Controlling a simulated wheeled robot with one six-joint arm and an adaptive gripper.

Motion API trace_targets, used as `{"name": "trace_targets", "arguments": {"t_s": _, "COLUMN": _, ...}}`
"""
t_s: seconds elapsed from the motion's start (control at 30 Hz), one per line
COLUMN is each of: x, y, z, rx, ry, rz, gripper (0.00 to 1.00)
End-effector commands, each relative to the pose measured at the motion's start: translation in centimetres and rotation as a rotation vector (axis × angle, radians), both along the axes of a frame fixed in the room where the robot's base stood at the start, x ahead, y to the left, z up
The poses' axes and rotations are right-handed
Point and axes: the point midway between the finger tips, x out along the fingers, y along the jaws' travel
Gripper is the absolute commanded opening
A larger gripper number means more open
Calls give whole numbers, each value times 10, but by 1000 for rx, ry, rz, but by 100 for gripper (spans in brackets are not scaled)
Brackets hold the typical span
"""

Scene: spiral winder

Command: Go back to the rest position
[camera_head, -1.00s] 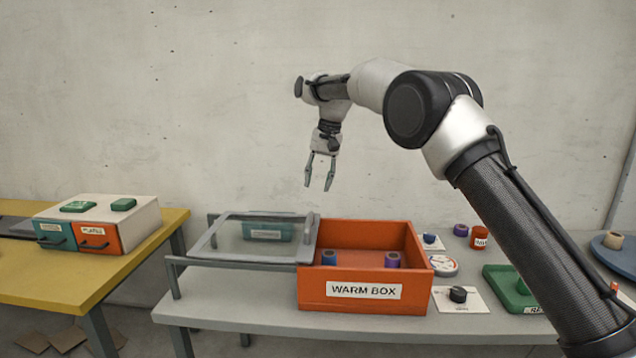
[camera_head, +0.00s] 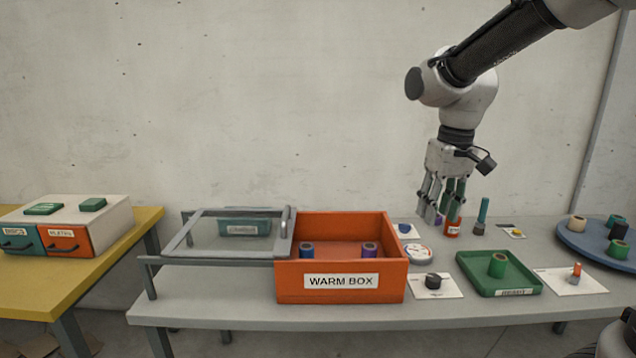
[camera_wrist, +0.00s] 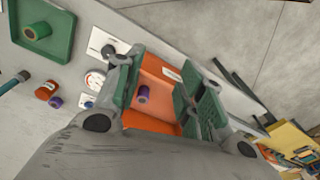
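My gripper (camera_head: 438,205) hangs fingers-down above the back of the grey table, right of the orange warm box (camera_head: 341,294). Its fingers are apart with nothing between them. In the wrist view the gripper (camera_wrist: 160,85) shows two green-padded fingers with a gap, and part of the warm box (camera_wrist: 160,113) is seen past them. The box is open on top and holds a blue spool (camera_head: 307,250) and a purple spool (camera_head: 370,250). A clear framed lid (camera_head: 190,232) sits to the left of the box.
A red pot (camera_head: 453,228) stands close by the fingers in the head view. A green tray (camera_head: 530,284) with a green spool (camera_head: 497,265) and a blue round tray (camera_head: 590,240) lie to the right. A yellow table (camera_head: 90,275) with a drawer unit (camera_head: 118,218) is at left.

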Motion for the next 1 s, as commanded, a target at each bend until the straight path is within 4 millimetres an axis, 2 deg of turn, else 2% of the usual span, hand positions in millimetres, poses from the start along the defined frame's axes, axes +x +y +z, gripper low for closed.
{"name": "trace_targets", "arguments": {"t_s": 0.03, "x": -28, "y": -21, "z": 3, "rx": 0, "ry": -22, "rz": -21, "gripper": 39}}
{"name": "trace_targets", "arguments": {"t_s": 0.2, "x": -112, "y": -74, "z": -2, "rx": -1, "ry": -93, "rz": -101, "gripper": 39}}
{"name": "trace_targets", "arguments": {"t_s": 0.3, "x": -150, "y": -94, "z": -5, "rx": 1, "ry": -142, "rz": -155, "gripper": 39}}
{"name": "trace_targets", "arguments": {"t_s": 0.37, "x": -164, "y": -102, "z": -3, "rx": 4, "ry": -177, "rz": -185, "gripper": 39}}
{"name": "trace_targets", "arguments": {"t_s": 0.43, "x": -172, "y": -108, "z": 4, "rx": 10, "ry": -224, "rz": -214, "gripper": 39}}
{"name": "trace_targets", "arguments": {"t_s": 0.6, "x": -179, "y": -118, "z": 20, "rx": 16, "ry": -300, "rz": -261, "gripper": 39}}
{"name": "trace_targets", "arguments": {"t_s": 1.0, "x": -179, "y": -119, "z": 20, "rx": 15, "ry": -297, "rz": -270, "gripper": 39}}
